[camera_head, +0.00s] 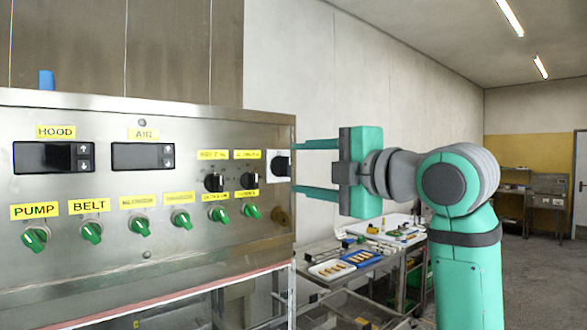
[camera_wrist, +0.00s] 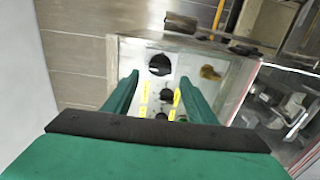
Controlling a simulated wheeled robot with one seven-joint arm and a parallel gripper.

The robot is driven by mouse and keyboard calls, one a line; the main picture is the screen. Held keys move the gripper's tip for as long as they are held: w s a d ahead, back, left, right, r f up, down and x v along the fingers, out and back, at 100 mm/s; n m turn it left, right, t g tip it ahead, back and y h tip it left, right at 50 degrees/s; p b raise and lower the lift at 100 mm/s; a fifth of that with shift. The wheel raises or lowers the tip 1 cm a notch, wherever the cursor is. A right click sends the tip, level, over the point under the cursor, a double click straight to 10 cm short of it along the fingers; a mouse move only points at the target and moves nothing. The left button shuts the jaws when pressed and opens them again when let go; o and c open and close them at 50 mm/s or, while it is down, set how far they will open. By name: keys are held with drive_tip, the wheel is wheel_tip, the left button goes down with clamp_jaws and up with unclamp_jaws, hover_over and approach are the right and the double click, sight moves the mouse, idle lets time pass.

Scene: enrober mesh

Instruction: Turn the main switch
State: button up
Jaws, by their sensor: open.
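The main switch looks to be the black rotary knob on a white plate (camera_head: 281,165) at the right end of the steel control panel (camera_head: 120,235). In the wrist view, a large black knob (camera_wrist: 159,65) shows just beyond the fingertips, roughly centred between them. My gripper (camera_head: 296,167) is open and empty, its two green fingers pointing left at the panel. One finger is above the knob's height and one below. The fingers also show in the wrist view (camera_wrist: 159,79). I cannot tell whether the tips touch the plate.
Two smaller black knobs (camera_head: 214,182) sit left of the switch, with a row of green knobs (camera_head: 142,226) below. Two displays (camera_head: 143,156) are at upper left. A brass-coloured fitting (camera_head: 279,216) is below the switch. A table with trays (camera_head: 360,257) stands behind my arm.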

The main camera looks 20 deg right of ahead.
drive_tip(key=v, duration=0.6)
idle(0.5)
